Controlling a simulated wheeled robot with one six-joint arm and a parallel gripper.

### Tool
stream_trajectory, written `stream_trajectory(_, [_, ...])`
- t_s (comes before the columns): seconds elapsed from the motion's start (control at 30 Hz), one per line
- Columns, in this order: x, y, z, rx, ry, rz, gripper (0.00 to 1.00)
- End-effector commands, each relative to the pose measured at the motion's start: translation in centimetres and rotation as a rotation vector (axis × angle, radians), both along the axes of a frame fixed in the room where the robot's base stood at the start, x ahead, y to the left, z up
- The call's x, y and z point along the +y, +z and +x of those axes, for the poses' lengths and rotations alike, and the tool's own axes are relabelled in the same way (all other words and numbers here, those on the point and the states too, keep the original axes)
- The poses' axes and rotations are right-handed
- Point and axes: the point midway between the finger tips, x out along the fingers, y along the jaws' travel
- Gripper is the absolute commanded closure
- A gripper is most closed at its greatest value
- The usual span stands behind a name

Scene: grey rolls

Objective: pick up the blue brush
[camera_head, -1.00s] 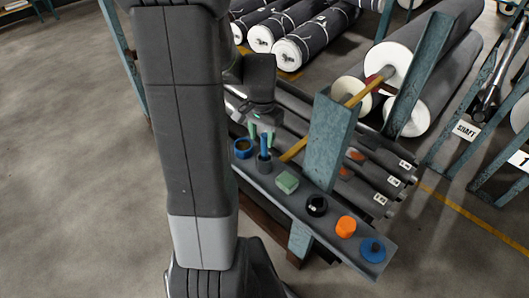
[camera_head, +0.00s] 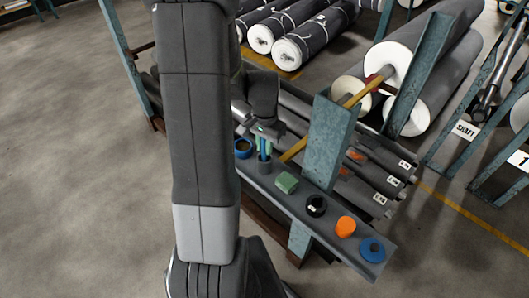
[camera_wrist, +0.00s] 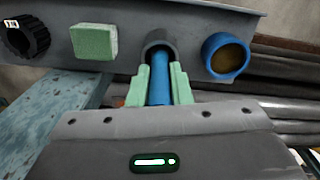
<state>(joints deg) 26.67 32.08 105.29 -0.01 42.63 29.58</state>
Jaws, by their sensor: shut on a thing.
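The blue brush (camera_head: 264,150) stands upright in a dark grey cup (camera_head: 264,167) on the narrow grey shelf. Only its blue handle shows in the wrist view (camera_wrist: 160,84), running into the cup's opening (camera_wrist: 157,46). My gripper (camera_head: 264,143) is at the handle from above. In the wrist view its two green fingers (camera_wrist: 160,88) lie on either side of the handle and are shut on it. The lower end of the brush is hidden inside the cup.
On the shelf (camera_head: 328,227), a blue ring-shaped container (camera_head: 243,148) stands left of the cup. A green block (camera_head: 287,183), a black knob (camera_head: 316,206), an orange piece (camera_head: 346,227) and a blue disc (camera_head: 372,250) lie to the right. A teal post (camera_head: 330,140) rises close behind.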

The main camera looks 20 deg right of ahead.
Motion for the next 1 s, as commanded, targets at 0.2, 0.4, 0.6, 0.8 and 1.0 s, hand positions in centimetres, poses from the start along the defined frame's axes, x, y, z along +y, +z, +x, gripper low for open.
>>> stream_trajectory(0.2, [0.0, 0.5, 0.1, -0.002, 0.000, -0.001, 1.00])
stream_trajectory(0.4, [0.0, 3.4, 0.1, -0.005, 0.000, -0.002, 1.00])
stream_trajectory(0.6, [0.0, 7.2, 0.1, -0.005, 0.000, -0.002, 1.00])
stream_trajectory(0.8, [0.0, 9.6, 0.1, -0.002, 0.000, -0.001, 1.00])
stream_trajectory(1.0, [0.0, 10.1, 0.0, 0.000, 0.000, 0.000, 1.00])
